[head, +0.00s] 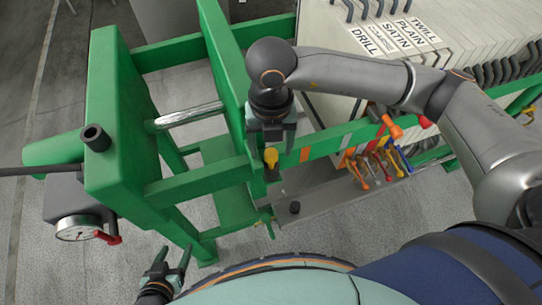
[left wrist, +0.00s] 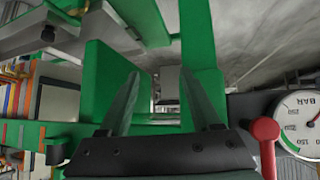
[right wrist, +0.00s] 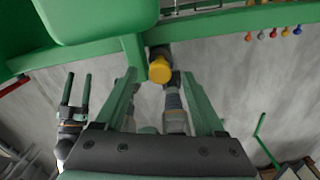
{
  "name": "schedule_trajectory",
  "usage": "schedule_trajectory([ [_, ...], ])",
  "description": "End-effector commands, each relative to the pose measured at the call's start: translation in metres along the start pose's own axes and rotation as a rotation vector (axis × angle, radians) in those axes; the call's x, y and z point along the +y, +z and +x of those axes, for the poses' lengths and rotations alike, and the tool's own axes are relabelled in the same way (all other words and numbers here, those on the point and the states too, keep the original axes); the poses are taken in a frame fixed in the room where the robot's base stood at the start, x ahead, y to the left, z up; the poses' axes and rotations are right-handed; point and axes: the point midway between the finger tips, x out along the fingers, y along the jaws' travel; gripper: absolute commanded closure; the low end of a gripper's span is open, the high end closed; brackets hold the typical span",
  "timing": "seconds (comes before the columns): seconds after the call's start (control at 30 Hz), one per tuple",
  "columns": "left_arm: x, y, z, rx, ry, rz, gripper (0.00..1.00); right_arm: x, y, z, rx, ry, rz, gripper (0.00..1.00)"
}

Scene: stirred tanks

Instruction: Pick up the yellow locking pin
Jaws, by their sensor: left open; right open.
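The yellow locking pin (head: 271,157) has a round yellow head on a dark mount on the green frame (head: 205,180). My right gripper (head: 271,140) is open and empty just above the pin in the head view. In the right wrist view the yellow head of the pin (right wrist: 160,70) shows ahead, near the middle of the gap between the open fingers (right wrist: 160,78). I cannot tell whether the fingers reach around it. My left gripper (head: 176,262) is open and empty at the lower left, apart from the frame. The pin is not clear in the left wrist view.
A pressure gauge (head: 76,229) with a red lever (head: 107,237) is at the left of the frame. Several coloured handles (head: 372,165) hang to the right of the pin. A rack of labelled panels (head: 400,45) stands behind. A grey ledge (head: 340,198) runs at the right.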

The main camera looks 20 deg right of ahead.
Motion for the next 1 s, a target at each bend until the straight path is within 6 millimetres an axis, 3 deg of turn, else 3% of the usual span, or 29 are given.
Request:
schedule_trajectory([
  [0.33,0.0004,-0.0005,-0.0005,0.0,0.0,-0.001,0.36,-0.0001,0.0002,0.0096,-0.001,0.001,0.0,0.3],
  [0.9,0.0005,-0.0008,-0.0006,0.0,0.001,-0.001,0.36,0.0,0.0001,0.0091,-0.001,0.001,-0.001,0.94],
  [1.0,0.0004,-0.0009,-0.0006,0.001,0.001,-0.001,0.36,0.0001,0.0001,0.009,-0.001,0.001,-0.001,1.0],
])
